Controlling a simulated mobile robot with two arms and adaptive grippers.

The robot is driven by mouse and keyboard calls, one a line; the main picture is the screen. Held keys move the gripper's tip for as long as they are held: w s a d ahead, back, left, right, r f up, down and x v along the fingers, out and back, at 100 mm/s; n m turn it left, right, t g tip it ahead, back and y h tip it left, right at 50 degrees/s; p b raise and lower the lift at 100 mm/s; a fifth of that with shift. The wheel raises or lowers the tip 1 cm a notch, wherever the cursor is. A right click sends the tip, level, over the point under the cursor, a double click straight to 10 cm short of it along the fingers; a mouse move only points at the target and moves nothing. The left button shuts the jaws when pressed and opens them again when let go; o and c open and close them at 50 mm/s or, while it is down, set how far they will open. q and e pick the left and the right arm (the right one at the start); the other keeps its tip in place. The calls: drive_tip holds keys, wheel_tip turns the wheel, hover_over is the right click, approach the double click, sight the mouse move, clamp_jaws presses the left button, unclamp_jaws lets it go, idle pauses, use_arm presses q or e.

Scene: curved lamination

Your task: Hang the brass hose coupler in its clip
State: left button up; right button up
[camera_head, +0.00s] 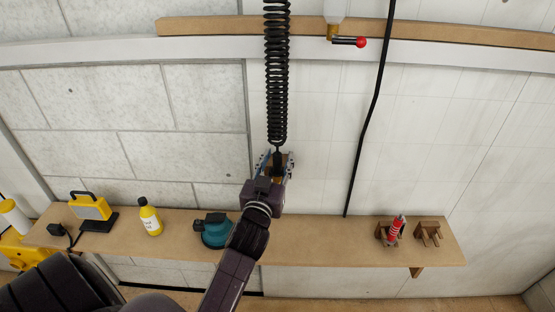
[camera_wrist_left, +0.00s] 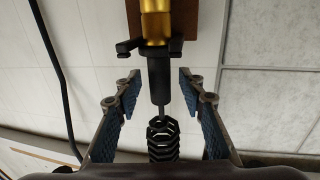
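The brass coupler (camera_wrist_left: 155,20) shows at the top of the left wrist view, in front of a brown wooden block (camera_wrist_left: 188,22). A black clip (camera_wrist_left: 128,48) has its prongs on both sides of the coupler's lower end. A black sleeve (camera_wrist_left: 159,80) and the black coiled hose (camera_wrist_left: 162,138) continue from the coupler. My left gripper (camera_wrist_left: 157,95) is open, with its blue-padded fingers on either side of the sleeve, apart from it. In the head view the left gripper (camera_head: 276,165) is at the wall, at the end of the coiled hose (camera_head: 277,75). My right gripper is not in view.
A wooden shelf (camera_head: 320,250) runs below, bearing a yellow work lamp (camera_head: 90,207), a yellow bottle (camera_head: 150,217), a teal tool (camera_head: 215,232), a red item (camera_head: 396,229) in a wooden holder and another wooden holder (camera_head: 428,232). A black cable (camera_head: 370,115) hangs to the right.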

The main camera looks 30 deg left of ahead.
use_arm(q)
drive_tip(key=shift+s, duration=0.1)
drive_tip(key=v, duration=0.7)
drive_tip(key=shift+s, duration=0.15)
drive_tip(key=shift+d, duration=0.15)
